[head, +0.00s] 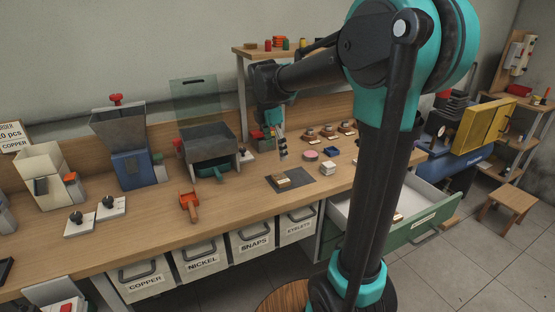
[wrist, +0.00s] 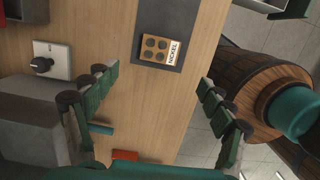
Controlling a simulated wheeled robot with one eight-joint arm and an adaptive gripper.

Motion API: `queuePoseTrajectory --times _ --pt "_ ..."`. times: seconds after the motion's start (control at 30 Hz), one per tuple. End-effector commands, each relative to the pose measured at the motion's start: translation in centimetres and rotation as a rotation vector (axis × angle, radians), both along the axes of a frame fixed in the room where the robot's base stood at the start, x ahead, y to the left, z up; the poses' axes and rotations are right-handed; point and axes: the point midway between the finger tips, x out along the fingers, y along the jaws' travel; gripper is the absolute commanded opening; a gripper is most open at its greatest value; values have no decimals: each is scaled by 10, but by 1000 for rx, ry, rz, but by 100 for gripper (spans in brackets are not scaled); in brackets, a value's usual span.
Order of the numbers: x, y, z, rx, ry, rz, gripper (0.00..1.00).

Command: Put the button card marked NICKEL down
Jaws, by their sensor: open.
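The NICKEL button card (wrist: 160,48) lies flat on a dark grey mat (wrist: 190,18) on the wooden bench, its several round buttons and printed word facing up. In the head view a small tan piece (head: 283,180), apparently the card, lies on the mat (head: 303,183). My gripper (wrist: 156,80) is open and empty, its green fingers spread wide with the card beyond and between them. In the head view my gripper (head: 282,152) hangs above the mat, apart from it.
A stack of white pieces (head: 328,168) and a pink round piece (head: 310,155) stand near the mat. An orange-handled tool (head: 189,205) lies to the left. A green drawer (head: 412,228) stands open at right. Hoppers (head: 122,140) line the back.

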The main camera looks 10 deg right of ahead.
Motion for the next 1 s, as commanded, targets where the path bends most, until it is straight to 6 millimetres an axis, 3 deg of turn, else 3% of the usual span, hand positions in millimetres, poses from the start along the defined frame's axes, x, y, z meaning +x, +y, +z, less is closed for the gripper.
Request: queuePoseTrajectory --times 0.13,0.27,0.47,0.7,0.87,1.0 --pt "-2 0 7 3 -5 -15 82" --pt "-17 -11 -8 29 -46 -160 82" --pt "-71 -41 -63 138 -177 -670 82" --pt "-149 -68 -132 324 -304 -1343 82" --pt "-189 -75 -164 431 -340 -1666 82" --pt "-205 -78 -176 481 -351 -1809 82"
